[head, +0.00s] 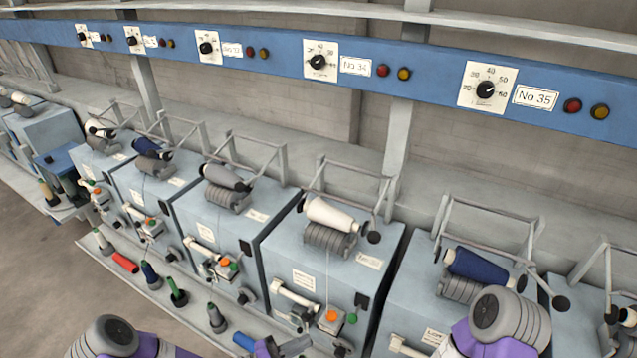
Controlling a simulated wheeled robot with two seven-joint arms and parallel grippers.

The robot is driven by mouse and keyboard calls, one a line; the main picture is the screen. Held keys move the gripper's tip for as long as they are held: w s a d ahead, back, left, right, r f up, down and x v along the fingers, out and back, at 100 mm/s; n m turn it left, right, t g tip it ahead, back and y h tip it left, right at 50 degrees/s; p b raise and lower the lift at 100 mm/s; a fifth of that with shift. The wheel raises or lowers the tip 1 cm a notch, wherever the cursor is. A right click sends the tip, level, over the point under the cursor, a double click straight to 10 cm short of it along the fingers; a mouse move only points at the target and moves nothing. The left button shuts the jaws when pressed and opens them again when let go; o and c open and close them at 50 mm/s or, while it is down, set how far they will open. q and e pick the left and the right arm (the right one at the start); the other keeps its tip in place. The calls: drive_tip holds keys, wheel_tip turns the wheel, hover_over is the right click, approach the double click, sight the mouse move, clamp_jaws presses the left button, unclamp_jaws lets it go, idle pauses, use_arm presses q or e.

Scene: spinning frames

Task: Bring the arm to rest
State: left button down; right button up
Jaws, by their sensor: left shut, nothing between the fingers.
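My left gripper (292,345) shows small at the bottom edge, a little left of the middle, in front of the winding units. It is shut and empty. Part of it is cut off by the frame. A grey and purple link of my left arm (110,338) shows at the bottom left. A grey and purple link of my right arm (503,322) rises at the bottom right, in front of the unit with a navy cone. My right gripper is out of view.
A row of blue-grey winding units (275,250) with thread cones fills the middle. A narrow front ledge (195,313) holds upright bobbins, a lying red bobbin (125,262) and a blue one (243,341). A blue rail (425,75) with dials runs above. Open floor (40,290) lies left.

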use_arm(q)
drive_tip(key=s+d+f+m+g+y, duration=0.2)
drive_tip(key=s+f+m+g, duration=0.1)
drive_tip(key=s+f+g, duration=0.3)
drive_tip(key=s+d+f+m+g+y, duration=0.25)
drive_tip(key=s+g, duration=0.35)
drive_tip(key=s, duration=0.3)
drive_tip(key=s+a+f+m+g+y+b, duration=0.1)
drive_tip(key=s+a+f+m+y, duration=0.3)
drive_tip(key=f, duration=0.3)
drive_tip(key=w+a+f+m+t+y+b, duration=0.1)
drive_tip(key=w+a+f+t+y, duration=0.1)
drive_tip(key=w+a+t+y, duration=0.1)
drive_tip(key=shift+w+t+y, duration=0.5)
drive_tip(key=shift+w+y, duration=0.25)
drive_tip(key=shift+w, duration=0.25)
drive_tip(key=shift+m, duration=0.25)
